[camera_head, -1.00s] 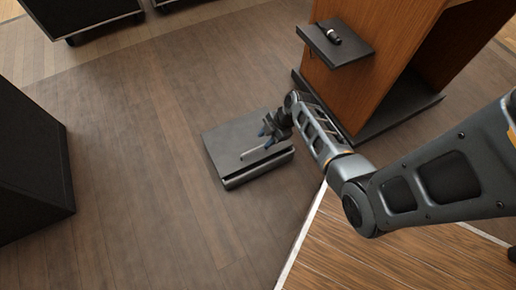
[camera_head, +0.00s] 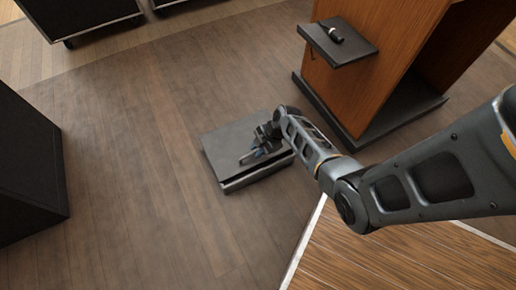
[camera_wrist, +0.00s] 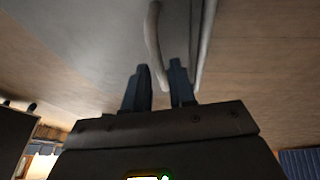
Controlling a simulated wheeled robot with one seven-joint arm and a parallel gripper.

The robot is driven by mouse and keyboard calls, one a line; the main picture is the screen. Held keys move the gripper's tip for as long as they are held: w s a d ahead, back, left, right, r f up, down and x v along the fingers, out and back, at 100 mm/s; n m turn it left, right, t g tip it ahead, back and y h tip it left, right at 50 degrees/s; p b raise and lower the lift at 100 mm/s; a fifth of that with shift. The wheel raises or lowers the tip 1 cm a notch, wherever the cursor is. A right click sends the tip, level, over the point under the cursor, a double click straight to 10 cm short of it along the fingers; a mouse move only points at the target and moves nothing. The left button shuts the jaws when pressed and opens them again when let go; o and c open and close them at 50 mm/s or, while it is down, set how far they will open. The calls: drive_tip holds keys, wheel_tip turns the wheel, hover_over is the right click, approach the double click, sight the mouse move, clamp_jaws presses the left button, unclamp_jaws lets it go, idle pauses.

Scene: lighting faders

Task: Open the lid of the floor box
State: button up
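The floor box (camera_head: 222,155) is a flat grey box on the wooden floor, with a grey lid and a dark line below the lid's front edge. The lid looks down or nearly so. My gripper (camera_head: 256,153) is low over the right part of the lid, at the light bar handle (camera_head: 246,158). In the wrist view, the handle (camera_wrist: 153,40) runs toward the space between the two dark fingers of my gripper (camera_wrist: 160,68). The fingers are apart. I cannot tell whether they touch the handle.
A wooden lectern (camera_head: 375,60) with a dark base and a small shelf (camera_head: 345,50) stands behind and right of the box. A dark microphone-like object (camera_head: 331,33) lies on the shelf. A black cabinet (camera_head: 25,165) is at left. Floor left of the box is clear.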

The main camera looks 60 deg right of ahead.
clamp_jaws()
drive_tip(key=shift+r, duration=0.1)
idle(0.3)
